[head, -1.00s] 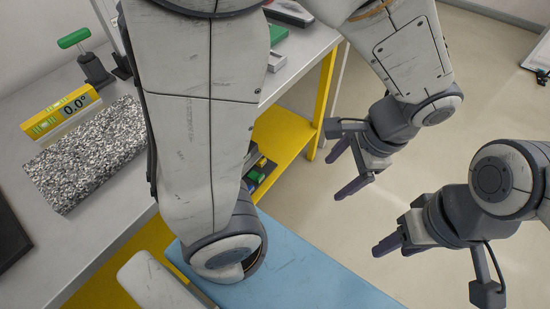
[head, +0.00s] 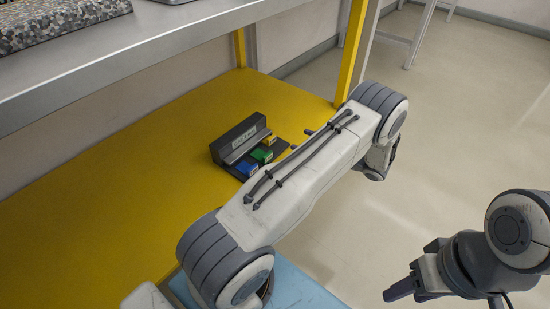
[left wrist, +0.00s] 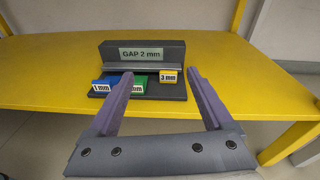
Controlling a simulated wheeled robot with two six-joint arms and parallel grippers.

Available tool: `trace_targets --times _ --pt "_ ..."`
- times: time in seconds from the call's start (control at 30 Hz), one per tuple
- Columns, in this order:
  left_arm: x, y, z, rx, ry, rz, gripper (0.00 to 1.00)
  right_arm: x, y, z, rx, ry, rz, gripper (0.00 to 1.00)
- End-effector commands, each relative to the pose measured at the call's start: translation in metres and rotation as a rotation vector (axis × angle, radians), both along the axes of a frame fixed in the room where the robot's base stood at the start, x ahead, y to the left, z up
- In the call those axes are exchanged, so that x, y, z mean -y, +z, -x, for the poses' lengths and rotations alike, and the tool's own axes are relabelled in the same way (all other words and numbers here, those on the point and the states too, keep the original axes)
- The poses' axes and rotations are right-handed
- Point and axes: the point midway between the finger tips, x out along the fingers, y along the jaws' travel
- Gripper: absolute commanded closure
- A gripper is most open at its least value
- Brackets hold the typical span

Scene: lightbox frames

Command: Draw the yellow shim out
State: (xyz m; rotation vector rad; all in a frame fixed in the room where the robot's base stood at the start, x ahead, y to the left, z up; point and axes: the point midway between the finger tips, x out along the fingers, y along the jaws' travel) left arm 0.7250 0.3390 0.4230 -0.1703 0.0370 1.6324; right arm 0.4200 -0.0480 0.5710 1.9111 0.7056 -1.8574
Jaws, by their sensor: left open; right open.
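The yellow shim (left wrist: 169,76), labelled 3 mm, sits at the right end of a row on the dark gauge block (left wrist: 115,50). It also shows in the head view (head: 269,141). My left gripper (left wrist: 159,76) is open, its purple fingers pointing at the block. In the left wrist view the yellow shim appears between the fingertips, nearer the right one; no contact shows. In the head view my left arm hides most of that gripper. My right gripper (head: 394,291) is at the lower right, away from the block, with nothing seen in it.
A blue shim (left wrist: 100,87), 1 mm, and a green shim (left wrist: 139,86), partly hidden by the left finger, sit beside the yellow one. The block stands on a yellow shelf (head: 110,200) under a grey worktop (head: 120,62). A yellow post (head: 351,50) stands at the shelf's corner.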

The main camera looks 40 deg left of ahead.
Motion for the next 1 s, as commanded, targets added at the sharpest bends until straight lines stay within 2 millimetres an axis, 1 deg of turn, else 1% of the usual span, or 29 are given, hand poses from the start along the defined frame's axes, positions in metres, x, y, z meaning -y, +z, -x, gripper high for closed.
trace_targets --times 0.03,0.1,0.2,0.23,0.37,0.47,0.8,0.9,1.0 --pt "-0.01 -0.038 -0.003 -0.026 -0.013 -0.035 0.15 0.0 -0.027 0.0 0.0 0.0 0.0 0.5" --pt "-0.019 -0.059 -0.006 -0.051 -0.032 -0.075 0.15 0.0 -0.039 0.0 0.0 0.0 0.0 0.5" --pt "-0.027 -0.076 -0.009 -0.074 -0.052 -0.114 0.15 0.0 -0.048 0.0 0.001 0.0 -0.001 0.5" --pt "-0.028 -0.079 -0.01 -0.078 -0.056 -0.121 0.15 0.0 -0.049 0.0 0.001 0.0 -0.001 0.5" --pt "-0.036 -0.083 -0.011 -0.085 -0.062 -0.133 0.15 0.0 -0.052 0.0 0.001 0.0 -0.001 0.5" --pt "-0.047 -0.082 -0.011 -0.085 -0.061 -0.133 0.15 0.0 -0.057 0.0 0.001 0.0 -0.001 0.5" --pt "-0.109 -0.084 -0.01 -0.085 -0.059 -0.131 0.15 0.0 -0.085 0.0 0.001 0.0 -0.001 0.5" --pt "-0.122 -0.083 -0.011 -0.084 -0.061 -0.131 0.15 0.0 -0.09 0.0 0.001 0.0 -0.001 0.5" --pt "-0.13 -0.082 -0.011 -0.084 -0.062 -0.131 0.15 0.0 -0.093 0.0 0.001 0.0 -0.001 0.5"
